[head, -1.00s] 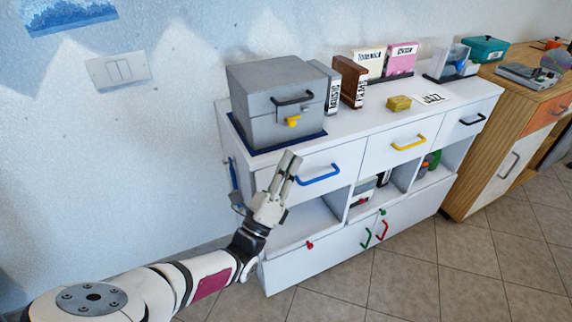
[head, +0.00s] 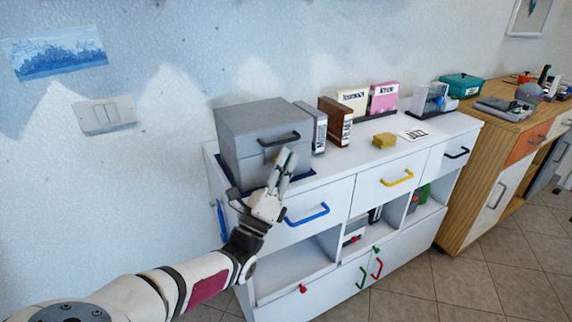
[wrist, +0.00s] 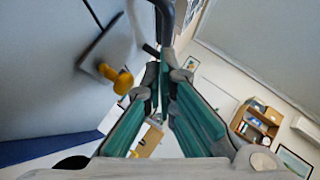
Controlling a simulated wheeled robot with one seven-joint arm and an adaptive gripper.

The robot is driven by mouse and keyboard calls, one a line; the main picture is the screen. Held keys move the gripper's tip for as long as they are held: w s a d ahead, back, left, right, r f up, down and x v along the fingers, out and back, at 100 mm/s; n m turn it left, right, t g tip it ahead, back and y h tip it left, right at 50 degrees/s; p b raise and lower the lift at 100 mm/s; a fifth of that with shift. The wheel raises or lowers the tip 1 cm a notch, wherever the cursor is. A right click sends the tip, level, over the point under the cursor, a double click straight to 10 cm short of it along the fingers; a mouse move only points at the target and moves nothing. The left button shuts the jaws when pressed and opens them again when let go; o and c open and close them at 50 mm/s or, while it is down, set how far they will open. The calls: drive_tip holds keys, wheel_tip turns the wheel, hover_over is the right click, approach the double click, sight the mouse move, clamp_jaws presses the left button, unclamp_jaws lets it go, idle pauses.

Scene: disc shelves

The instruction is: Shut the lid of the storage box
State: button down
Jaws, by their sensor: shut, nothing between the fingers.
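The grey storage box (head: 262,128) stands on the left end of the white cabinet. Its lid (head: 262,114) looks down on the body, with a black handle (head: 279,141) on its front; I cannot tell whether it is fully shut. In the wrist view, the box front (wrist: 60,95) fills the left side, with the yellow latch (wrist: 118,77) sticking out. My gripper (head: 286,158) points up in front of the box, just below the handle, and hides the latch in the head view. Its fingers (wrist: 161,85) are shut and empty. Contact with the box cannot be told.
Upright books (head: 336,122), a small yellow box (head: 384,140) and a label card (head: 416,134) stand or lie to the right on the cabinet top. A blue drawer handle (head: 308,215) sticks out below my gripper. A wooden cabinet (head: 470,185) stands at the right.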

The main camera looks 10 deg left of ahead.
sight(283, 129)
drive_tip(key=r+n+y+p, duration=0.1)
drive_tip(key=r+p, duration=0.1)
drive_tip(key=p, duration=0.2)
drive_tip(key=r+n+y+p, duration=0.1)
drive_tip(key=r+n+p, duration=0.1)
drive_tip(key=r+p, duration=0.1)
drive_tip(key=r+n+y+p, duration=0.2)
drive_tip(key=p, duration=0.3)
drive_tip(key=shift+w+a+r+p, duration=0.25)
drive_tip(key=shift+r+p, duration=0.05)
drive_tip(key=shift+r, duration=0.05)
drive_tip(key=w+a+r+n+g+y+p, duration=0.1)
drive_tip(key=r+p, duration=0.2)
drive_tip(key=w+r+n+g+y+p, duration=0.1)
drive_tip(key=r+n+p, duration=0.1)
drive_tip(key=p, duration=0.1)
drive_tip(key=w+a+r+n+g+y+p, duration=0.1)
drive_tip(key=w+r+n+p, duration=0.1)
drive_tip(key=r+p, duration=0.1)
drive_tip(key=shift+a+r, duration=0.3)
drive_tip(key=shift+a, duration=0.05)
drive_tip(key=w+a+r+n+g+p, duration=0.1)
drive_tip(key=w+a+r, duration=0.3)
drive_tip(key=w, duration=0.2)
drive_tip(key=shift+w+r+n, duration=0.25)
drive_tip(key=shift+r+n, duration=0.05)
drive_tip(key=shift+r, duration=0.1)
drive_tip(key=shift+a, duration=0.1)
